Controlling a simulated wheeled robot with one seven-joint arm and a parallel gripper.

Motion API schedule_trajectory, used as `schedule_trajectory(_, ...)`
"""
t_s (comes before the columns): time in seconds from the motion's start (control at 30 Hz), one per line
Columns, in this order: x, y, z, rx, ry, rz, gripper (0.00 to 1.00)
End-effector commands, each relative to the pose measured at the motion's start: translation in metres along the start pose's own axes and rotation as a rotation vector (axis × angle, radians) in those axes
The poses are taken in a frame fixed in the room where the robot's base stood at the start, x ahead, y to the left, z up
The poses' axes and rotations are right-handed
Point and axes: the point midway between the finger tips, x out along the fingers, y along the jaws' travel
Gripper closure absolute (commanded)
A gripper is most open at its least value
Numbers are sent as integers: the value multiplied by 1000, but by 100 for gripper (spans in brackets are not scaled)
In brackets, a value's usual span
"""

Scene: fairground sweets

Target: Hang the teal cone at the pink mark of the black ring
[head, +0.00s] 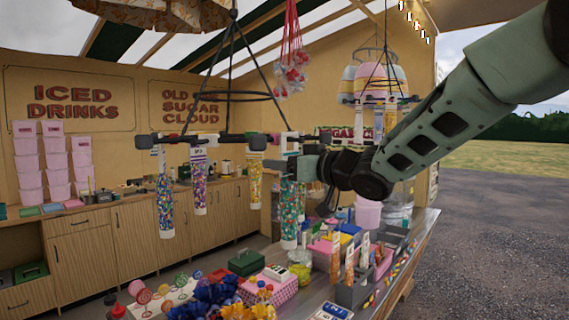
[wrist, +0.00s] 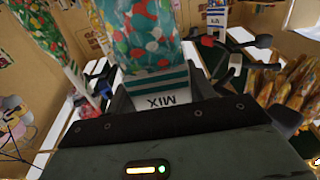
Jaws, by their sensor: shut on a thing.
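My gripper (head: 303,167) is shut on the striped header of a clear cone of mixed sweets, seen in the wrist view (wrist: 152,35). The header has teal stripes and reads MIX. In the head view the teal cone (head: 289,215) hangs point down below my gripper, close to the black ring's right side. The black ring (head: 230,97) hangs on rods at the upper middle, with black clips around it. A small pinkish patch (head: 272,140) shows between clips at the right; I cannot tell whether it is the pink mark. My gripper partly hides the cone's top.
Other filled cones hang from the clips: a blue mixed one (head: 165,205), a purple one (head: 199,190) and a yellow one (head: 255,185). Another filled cone (wrist: 45,30) is close beside the held one. Below is a crowded sweet counter (head: 425,225).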

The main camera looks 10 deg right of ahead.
Motion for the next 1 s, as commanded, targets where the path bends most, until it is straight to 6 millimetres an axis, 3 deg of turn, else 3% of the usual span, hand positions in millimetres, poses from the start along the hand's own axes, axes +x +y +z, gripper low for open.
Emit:
schedule_trajectory(0.23, 0, 0, 0, 0, 1, 0, 83)
schedule_trajectory(0.27, 0, 0, 0, 0, 1, 0, 43)
schedule_trajectory(0.33, 0, 0, 0, 0, 1, 0, 24)
schedule_trajectory(0.37, 0, 0, 0, 0, 1, 0, 21)
schedule_trajectory(0.77, -1, 0, 1, 0, 0, 0, 21)
schedule_trajectory(1.0, -16, 1, 0, 0, 0, 2, 21)
